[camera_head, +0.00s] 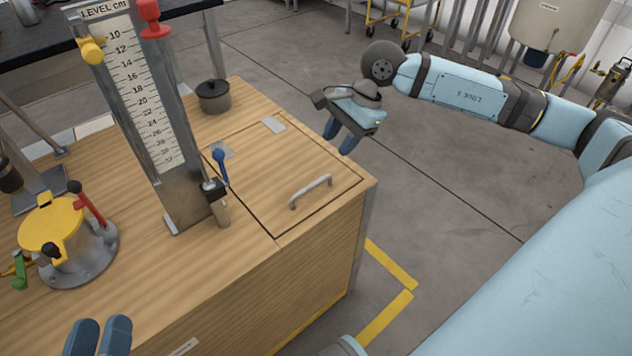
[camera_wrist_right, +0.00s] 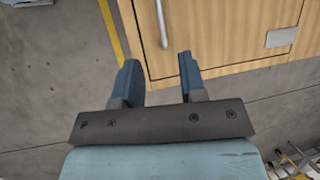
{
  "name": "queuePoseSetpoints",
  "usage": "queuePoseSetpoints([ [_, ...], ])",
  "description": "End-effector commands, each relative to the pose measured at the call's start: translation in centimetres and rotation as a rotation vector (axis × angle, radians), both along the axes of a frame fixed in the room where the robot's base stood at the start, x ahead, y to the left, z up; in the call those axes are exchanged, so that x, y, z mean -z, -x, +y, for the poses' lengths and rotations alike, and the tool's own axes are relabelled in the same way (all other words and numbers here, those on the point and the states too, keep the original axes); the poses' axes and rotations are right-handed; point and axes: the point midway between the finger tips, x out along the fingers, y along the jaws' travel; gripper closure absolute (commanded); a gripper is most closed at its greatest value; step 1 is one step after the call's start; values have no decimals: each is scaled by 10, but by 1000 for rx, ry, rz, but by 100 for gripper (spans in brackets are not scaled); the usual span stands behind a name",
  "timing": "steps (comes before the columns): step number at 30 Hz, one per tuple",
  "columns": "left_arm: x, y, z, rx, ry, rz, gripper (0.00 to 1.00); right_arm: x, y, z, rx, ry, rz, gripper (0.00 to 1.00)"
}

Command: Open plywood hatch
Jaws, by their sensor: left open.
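The plywood hatch (camera_head: 282,168) lies closed and flush in the top of the wooden box, at its right end. Its metal bar handle (camera_head: 311,190) stands near the front edge, with hinge plates on the far side. The right wrist view shows the handle (camera_wrist_right: 161,24) and a strip of the hatch (camera_wrist_right: 200,30) ahead of the fingers. My right gripper (camera_head: 338,138) is open and empty, above and beyond the hatch's right edge, apart from the handle. My left gripper (camera_head: 98,338) shows only its blue fingertips at the bottom left; it is open, and the rest is cut off.
On the wooden box top (camera_head: 140,260) stand a level gauge (camera_head: 150,110) with a blue lever (camera_head: 220,165), a yellow-capped fitting (camera_head: 55,235) with a red lever, and a dark pot (camera_head: 213,97). Floor right of the box is clear, with yellow tape (camera_head: 385,318).

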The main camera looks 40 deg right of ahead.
Motion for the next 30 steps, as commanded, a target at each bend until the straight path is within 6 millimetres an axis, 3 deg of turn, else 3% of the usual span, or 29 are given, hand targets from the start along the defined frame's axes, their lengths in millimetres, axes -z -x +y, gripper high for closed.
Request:
queuePoseSetpoints([
  [6, 25, 0, -1, 21, -32, 57, 57, 48, -7, 21, -2, -6, 1, 62],
  [15, 46, 0, -3, 44, -73, 113, 57, 94, -15, 41, 0, -6, 2, 62],
  [29, 49, -1, -3, 50, -86, 120, 57, 105, -17, 47, 2, -4, 1, 62],
  [30, 49, -1, -3, 49, -87, 119, 57, 105, -17, 47, 2, -4, 1, 67],
])
